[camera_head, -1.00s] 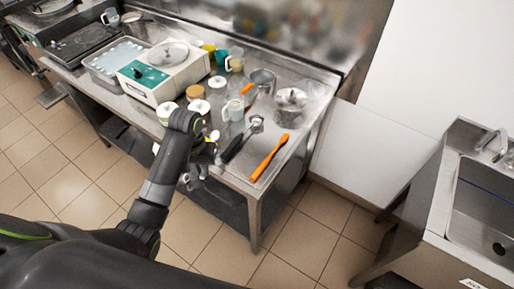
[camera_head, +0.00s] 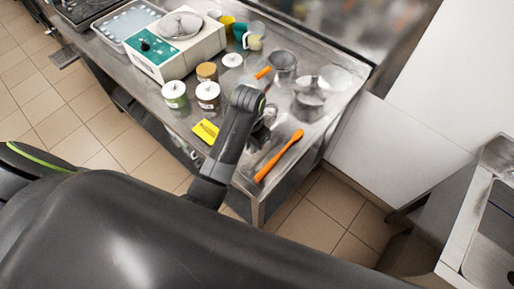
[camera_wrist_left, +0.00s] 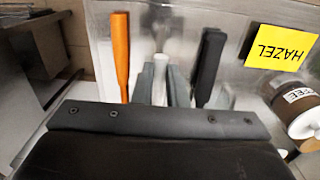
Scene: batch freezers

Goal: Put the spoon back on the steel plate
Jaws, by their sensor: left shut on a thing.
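My left gripper (camera_head: 266,120) is over the near right part of the steel table, partly hidden behind its own wrist. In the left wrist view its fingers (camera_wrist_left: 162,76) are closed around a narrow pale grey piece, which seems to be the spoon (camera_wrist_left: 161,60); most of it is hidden. The fingers point at a pale steel surface (camera_wrist_left: 150,28), but I cannot tell the steel plate's edges from the tabletop. An orange spatula (camera_head: 279,156) lies on this surface, left of the fingers in the wrist view. A black handle (camera_wrist_left: 209,65) is to their right. My right gripper is not in view.
A yellow label (camera_head: 206,131) and lidded jars (camera_head: 208,94) stand left of my arm. A steel pot (camera_head: 309,97) and a steel jug (camera_head: 283,66) are behind the gripper. A white-and-teal machine (camera_head: 165,45) is at the back left. The table's front corner is close by.

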